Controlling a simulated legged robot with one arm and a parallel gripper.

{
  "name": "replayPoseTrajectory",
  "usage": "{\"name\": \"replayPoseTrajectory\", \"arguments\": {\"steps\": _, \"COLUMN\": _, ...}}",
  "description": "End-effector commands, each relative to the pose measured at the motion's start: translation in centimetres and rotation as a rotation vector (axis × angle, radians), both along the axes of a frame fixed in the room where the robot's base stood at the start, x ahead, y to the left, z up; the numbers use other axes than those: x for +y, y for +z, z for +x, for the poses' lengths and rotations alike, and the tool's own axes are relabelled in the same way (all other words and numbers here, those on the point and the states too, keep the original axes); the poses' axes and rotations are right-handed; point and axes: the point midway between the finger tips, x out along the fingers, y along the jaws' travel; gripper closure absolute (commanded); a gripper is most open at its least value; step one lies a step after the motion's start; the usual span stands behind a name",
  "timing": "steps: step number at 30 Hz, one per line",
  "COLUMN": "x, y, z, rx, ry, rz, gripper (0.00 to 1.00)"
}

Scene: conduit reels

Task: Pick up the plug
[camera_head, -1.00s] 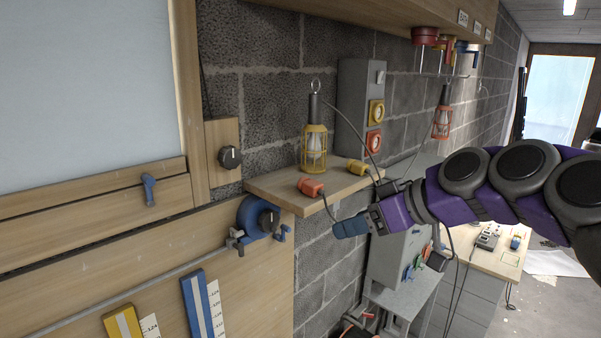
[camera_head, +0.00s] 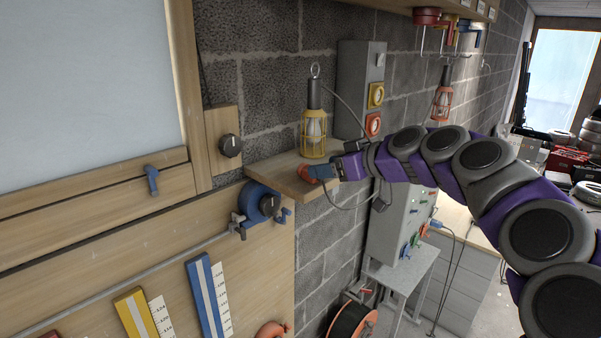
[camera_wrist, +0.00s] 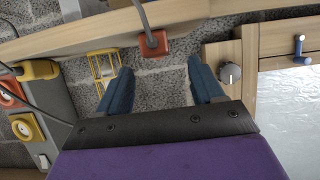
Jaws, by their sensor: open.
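An orange-red plug (camera_head: 306,173) lies near the front end of the small wooden shelf (camera_head: 283,177). In the wrist view the plug (camera_wrist: 153,42) has a grey cord and sits just beyond my fingertips, lined up with the gap between them. My gripper (camera_head: 322,172) has blue fingers and is close beside the plug, partly covering it in the head view. In the wrist view my gripper (camera_wrist: 159,66) is open, with nothing between its fingers. A yellow plug (camera_wrist: 38,70) lies at the left of the wrist view; my arm hides it in the head view.
A yellow caged lamp (camera_head: 314,130) stands on the shelf close behind my gripper. A grey socket box (camera_head: 352,85) is on the block wall. A black knob (camera_head: 230,146) and a blue clamp (camera_head: 258,202) are left of the shelf. A grey cord hangs below my gripper.

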Motion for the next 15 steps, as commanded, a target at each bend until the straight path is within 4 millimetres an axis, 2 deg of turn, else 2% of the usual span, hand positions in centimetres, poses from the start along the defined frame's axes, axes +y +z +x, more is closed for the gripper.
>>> {"name": "replayPoseTrajectory", "arguments": {"steps": 7, "x": 1.0, "y": -0.6, "z": 0.8, "rx": 0.001, "ry": -0.003, "rz": 0.002, "gripper": 0.33}}
{"name": "replayPoseTrajectory", "arguments": {"steps": 15, "x": 5.0, "y": -2.5, "z": 2.0, "rx": 0.005, "ry": 0.001, "rz": -0.009, "gripper": 0.33}}
